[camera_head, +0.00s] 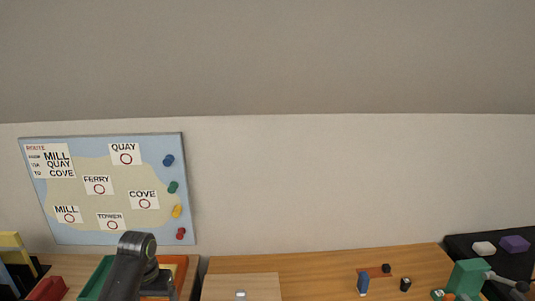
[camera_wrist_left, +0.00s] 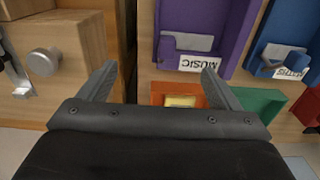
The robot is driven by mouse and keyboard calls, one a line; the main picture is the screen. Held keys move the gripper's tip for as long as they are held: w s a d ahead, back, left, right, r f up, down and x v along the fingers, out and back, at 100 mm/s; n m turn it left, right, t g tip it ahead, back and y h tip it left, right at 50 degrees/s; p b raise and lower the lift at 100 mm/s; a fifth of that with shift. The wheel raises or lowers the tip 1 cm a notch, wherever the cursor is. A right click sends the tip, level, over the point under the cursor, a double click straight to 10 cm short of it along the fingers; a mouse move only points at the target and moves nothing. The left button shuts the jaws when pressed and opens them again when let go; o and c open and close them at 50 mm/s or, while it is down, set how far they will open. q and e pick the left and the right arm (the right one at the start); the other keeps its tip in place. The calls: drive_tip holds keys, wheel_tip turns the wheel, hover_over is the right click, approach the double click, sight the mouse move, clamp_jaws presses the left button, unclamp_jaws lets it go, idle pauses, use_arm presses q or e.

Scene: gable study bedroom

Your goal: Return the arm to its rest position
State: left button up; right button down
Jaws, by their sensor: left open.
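My left gripper (camera_wrist_left: 158,76) shows in the left wrist view with its two fingers spread wide and nothing between them. Beyond the fingers are a purple holder (camera_wrist_left: 232,25) labelled MUSIC and an orange holder (camera_wrist_left: 165,93) with a yellowish patch. The fingers appear apart from these, though the right fingertip overlaps the purple holder's lower part in the picture. In the head view a dark link of my left arm (camera_head: 130,265) rises at the bottom left, in front of the desk. Its gripper is hidden there. My right gripper is in neither view.
A wooden front with a round knob (camera_wrist_left: 43,62) is left of the gripper. Blue (camera_wrist_left: 285,45) and green (camera_wrist_left: 258,105) holders are to its right. In the head view, a map board (camera_head: 75,185) hangs on the wall above a wooden desk (camera_head: 320,268) bearing small items.

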use_arm(q)
drive_tip(key=f, duration=0.1)
drive_tip(key=s+f, duration=0.2)
drive_tip(key=f, duration=0.1)
drive_tip(key=shift+a, duration=0.4)
drive_tip(key=s+f+t, duration=0.1)
drive_tip(key=s+f, duration=0.2)
drive_tip(key=s, duration=0.4)
drive_tip(key=s+f+t, duration=0.1)
drive_tip(key=s+f, duration=0.2)
drive_tip(key=s, duration=0.4)
drive_tip(key=s+a+r+t+y, duration=0.1)
drive_tip(key=s+r, duration=0.1)
drive_tip(key=s, duration=0.7)
drive_tip(key=s+r+t+y, duration=0.1)
drive_tip(key=s+r, duration=0.1)
drive_tip(key=s, duration=0.7)
wheel_tip(320, 180, down, 23)
drive_tip(key=a+g, duration=0.2)
drive_tip(key=s+d+f+g+h, duration=0.1)
drive_tip(key=s+f, duration=1.4)
drive_tip(key=f, duration=0.2)
drive_tip(key=shift+d+f, duration=0.35)
drive_tip(key=shift+f, duration=0.05)
